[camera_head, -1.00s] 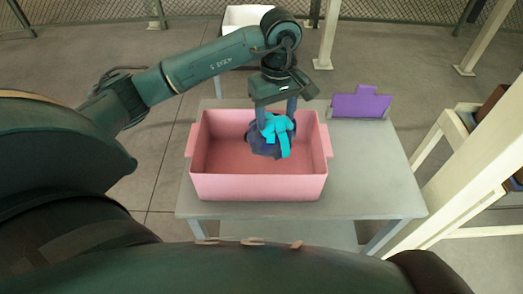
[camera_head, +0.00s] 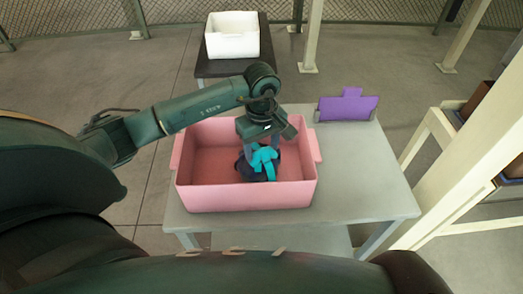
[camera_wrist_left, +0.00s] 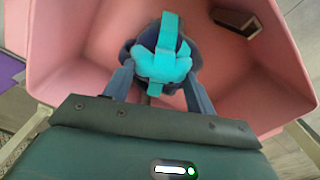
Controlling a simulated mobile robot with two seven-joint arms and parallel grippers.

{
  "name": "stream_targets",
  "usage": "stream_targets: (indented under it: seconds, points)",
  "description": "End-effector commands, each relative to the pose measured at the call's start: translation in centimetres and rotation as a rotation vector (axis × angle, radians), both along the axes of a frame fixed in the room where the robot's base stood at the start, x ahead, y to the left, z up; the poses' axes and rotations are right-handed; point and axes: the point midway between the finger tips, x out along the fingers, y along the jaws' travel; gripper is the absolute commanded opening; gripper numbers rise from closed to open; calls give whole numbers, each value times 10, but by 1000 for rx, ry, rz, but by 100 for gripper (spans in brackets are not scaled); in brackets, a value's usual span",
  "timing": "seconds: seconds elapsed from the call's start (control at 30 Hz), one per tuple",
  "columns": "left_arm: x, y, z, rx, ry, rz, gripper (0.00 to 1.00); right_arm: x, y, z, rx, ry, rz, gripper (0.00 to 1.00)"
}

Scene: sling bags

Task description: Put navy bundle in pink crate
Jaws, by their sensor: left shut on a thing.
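The navy bundle (camera_head: 247,170) has bright cyan straps (camera_head: 264,160) across it. It is inside the pink crate (camera_head: 245,196), low and toward the right part of it. My left gripper (camera_head: 263,150) reaches down into the crate and is shut on the bundle. In the left wrist view the bundle (camera_wrist_left: 183,50) sits between the two fingers (camera_wrist_left: 160,85), with the pink crate walls (camera_wrist_left: 75,80) around it. Whether the bundle touches the crate floor is hard to tell. My right gripper is not in view.
The crate stands on a grey table (camera_head: 365,170). A purple holder (camera_head: 347,107) stands at the table's back right. A white crate (camera_head: 232,36) sits on a dark stand behind. A cream post frame (camera_head: 470,150) rises at the right.

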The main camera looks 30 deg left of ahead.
Motion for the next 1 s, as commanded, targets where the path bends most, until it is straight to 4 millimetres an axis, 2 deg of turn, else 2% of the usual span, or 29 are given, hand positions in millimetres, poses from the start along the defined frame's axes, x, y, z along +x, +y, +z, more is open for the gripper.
stream_targets:
  seconds: [0.03, 0.13, 0.47, 0.5, 0.73, 1.0]
  points:
    - [-1, -1, -9, -1, 3, 1, 12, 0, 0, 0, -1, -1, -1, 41]
    - [0, -1, -18, -2, 0, 0, 12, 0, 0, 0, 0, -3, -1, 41]
    - [0, 0, -22, 0, -1, 0, 12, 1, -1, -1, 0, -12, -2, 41]
    - [0, 0, -21, 0, 0, 0, 58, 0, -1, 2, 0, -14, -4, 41]
    - [0, 0, -21, 0, 0, 0, 77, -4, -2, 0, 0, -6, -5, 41]
    - [0, 0, -19, 0, 0, 0, 78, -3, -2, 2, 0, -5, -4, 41]
